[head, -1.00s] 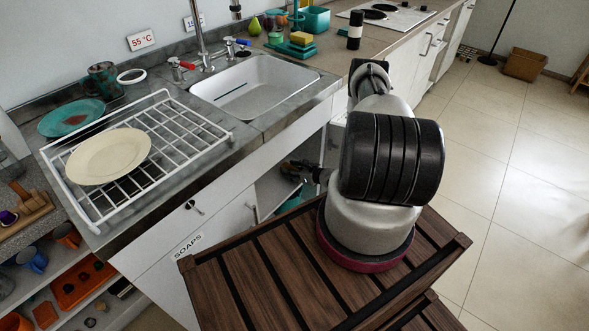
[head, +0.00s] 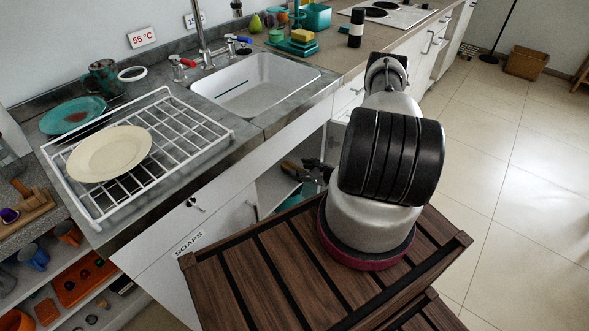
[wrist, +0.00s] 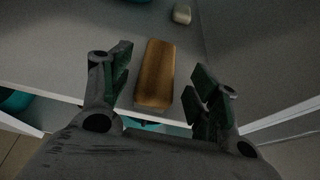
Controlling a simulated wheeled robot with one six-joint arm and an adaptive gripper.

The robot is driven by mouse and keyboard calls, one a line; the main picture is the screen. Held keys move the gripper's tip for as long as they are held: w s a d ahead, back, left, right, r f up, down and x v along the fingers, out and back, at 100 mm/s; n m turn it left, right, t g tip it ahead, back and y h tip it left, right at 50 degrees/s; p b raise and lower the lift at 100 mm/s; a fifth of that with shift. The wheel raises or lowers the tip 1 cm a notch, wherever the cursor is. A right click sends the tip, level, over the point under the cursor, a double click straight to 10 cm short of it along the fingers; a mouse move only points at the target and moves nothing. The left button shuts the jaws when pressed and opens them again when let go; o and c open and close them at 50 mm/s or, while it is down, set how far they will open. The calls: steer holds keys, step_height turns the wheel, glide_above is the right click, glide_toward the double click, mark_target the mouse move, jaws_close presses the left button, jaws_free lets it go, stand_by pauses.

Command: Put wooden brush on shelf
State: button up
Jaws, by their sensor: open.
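The wooden brush (wrist: 156,74) lies on a pale shelf board (wrist: 70,55) in the wrist view, its near end by the board's front edge. My gripper (wrist: 161,88) is open, with one dark green finger pad on each side of the brush and gaps between pads and brush. In the head view my gripper (head: 316,172) reaches into the open cabinet under the counter. The brush shows there as a small brown shape (head: 291,167) just left of the fingers. My arm hides part of the cabinet.
A small pale object (wrist: 182,14) lies farther back on the board, near the right side wall. Teal items (head: 309,188) show lower in the cabinet. The sink (head: 258,85), dish rack (head: 180,120) and cream plate (head: 110,153) are on the counter above.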

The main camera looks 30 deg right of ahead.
steer(key=v, duration=0.7)
steer(key=shift+s+r, duration=0.1)
